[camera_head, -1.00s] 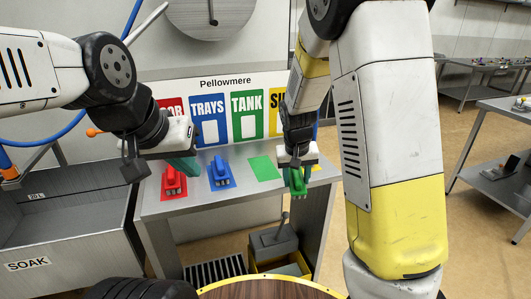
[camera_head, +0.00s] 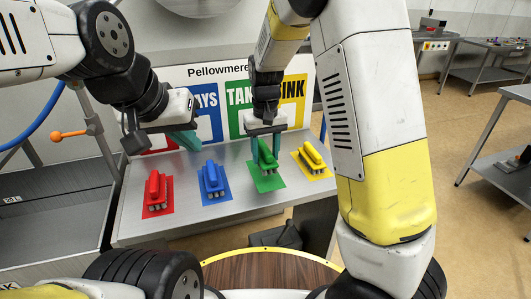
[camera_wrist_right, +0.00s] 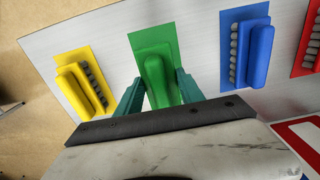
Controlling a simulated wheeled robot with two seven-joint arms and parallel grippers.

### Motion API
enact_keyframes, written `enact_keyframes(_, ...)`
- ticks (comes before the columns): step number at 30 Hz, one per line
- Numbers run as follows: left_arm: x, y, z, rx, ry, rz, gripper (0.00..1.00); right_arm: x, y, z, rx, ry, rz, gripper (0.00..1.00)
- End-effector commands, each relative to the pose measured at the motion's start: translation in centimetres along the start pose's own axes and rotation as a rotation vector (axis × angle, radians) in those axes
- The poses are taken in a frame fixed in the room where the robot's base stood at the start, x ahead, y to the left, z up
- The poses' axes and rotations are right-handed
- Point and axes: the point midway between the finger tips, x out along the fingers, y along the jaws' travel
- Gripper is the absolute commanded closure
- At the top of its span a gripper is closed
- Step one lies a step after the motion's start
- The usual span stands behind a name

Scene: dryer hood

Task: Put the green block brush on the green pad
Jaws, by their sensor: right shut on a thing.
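A red brush (camera_head: 154,187), a blue brush (camera_head: 211,178) and a yellow brush (camera_head: 312,156) lie on pads of their own colours on the metal table (camera_head: 130,220). Coloured label signs (camera_head: 238,92) stand behind. A sink basin (camera_head: 60,225) is at the left.

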Motion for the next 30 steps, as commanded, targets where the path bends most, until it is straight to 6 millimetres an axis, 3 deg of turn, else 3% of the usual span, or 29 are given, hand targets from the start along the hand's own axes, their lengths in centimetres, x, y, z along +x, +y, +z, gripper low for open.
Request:
enact_keyframes(9, 0.0, 0.0, 0.0, 0.000, 0.000, 0.000, 1.00, 3.7, 0.1, 0.1, 0.001, -0.001, 0.002, 0.93)
enact_keyframes(20, 0.0, 0.0, 0.0, 0.000, 0.000, 0.000, 1.00, 4.1, 0.1, 0.0, 0.001, 0.001, 0.000, 0.93)
enact_keyframes(21, 0.0, 0.0, 0.0, 0.000, 0.000, 0.000, 1.00, 4.1, 0.1, 0.0, 0.001, 0.001, 0.001, 0.49)
enact_keyframes(24, 0.0, 0.0, 0.0, 0.000, 0.000, 0.000, 1.00, 4.1, 0.1, 0.0, 0.000, 0.001, 0.001, 0.33)
enact_keyframes(30, 0.0, 0.0, 0.0, 0.000, 0.000, 0.000, 1.00, 4.1, 0.1, 0.0, 0.001, 0.001, 0.001, 0.33)
